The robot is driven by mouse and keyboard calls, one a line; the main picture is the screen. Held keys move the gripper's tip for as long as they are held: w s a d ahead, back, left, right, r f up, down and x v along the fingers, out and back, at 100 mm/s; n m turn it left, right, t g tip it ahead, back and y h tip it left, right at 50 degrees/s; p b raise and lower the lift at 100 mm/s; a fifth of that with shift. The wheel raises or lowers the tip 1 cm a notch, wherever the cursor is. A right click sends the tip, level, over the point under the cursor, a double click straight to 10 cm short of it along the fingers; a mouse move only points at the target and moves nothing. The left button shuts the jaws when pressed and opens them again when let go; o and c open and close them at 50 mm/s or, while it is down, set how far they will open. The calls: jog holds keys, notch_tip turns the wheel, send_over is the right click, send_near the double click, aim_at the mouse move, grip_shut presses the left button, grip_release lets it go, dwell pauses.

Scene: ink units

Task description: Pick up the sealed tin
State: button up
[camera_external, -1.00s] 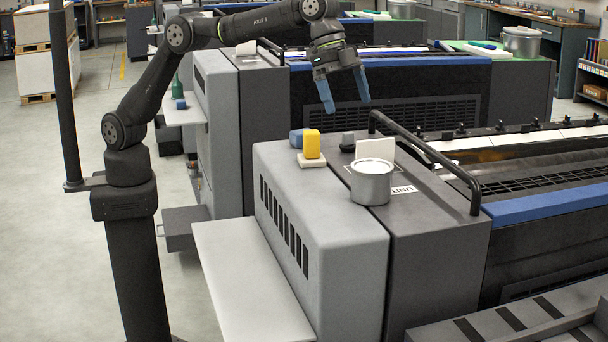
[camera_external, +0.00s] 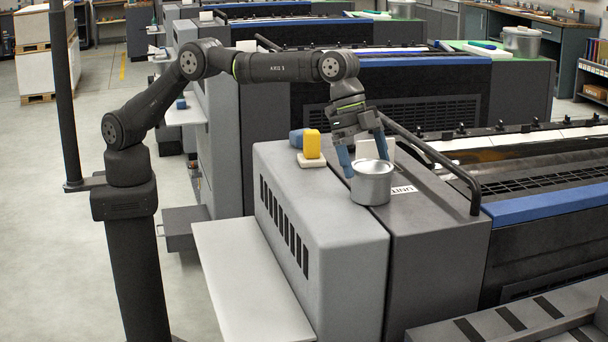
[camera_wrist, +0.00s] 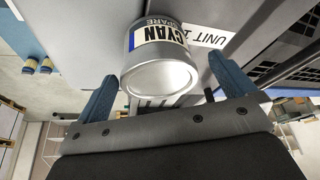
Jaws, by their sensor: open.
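A silver tin (camera_external: 371,188) stands upright on the dark top of the nearest ink unit. In the wrist view the tin (camera_wrist: 162,76) shows a smooth closed lid and a side label reading "CYAN SPARE". My gripper (camera_external: 366,167) points down at the tin from above and behind it, with its blue fingers spread. In the wrist view the fingers of my gripper (camera_wrist: 160,72) stand on either side of the tin, with gaps visible. The external view does not clearly show how far the fingertips reach down, and the tin hides part of them.
A white card (camera_external: 384,148) stands behind the tin. A black rail (camera_external: 430,156) runs close on the right. The light grey top in front is clear.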

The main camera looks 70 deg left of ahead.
aim_at(370, 180)
jog(key=x, duration=0.5)
jog(key=shift+s+d, duration=0.15)
jog(key=shift+s, duration=0.05)
jog(key=c, duration=1.1)
jog(key=shift+c, duration=0.7)
jog(key=shift+r, duration=0.1)
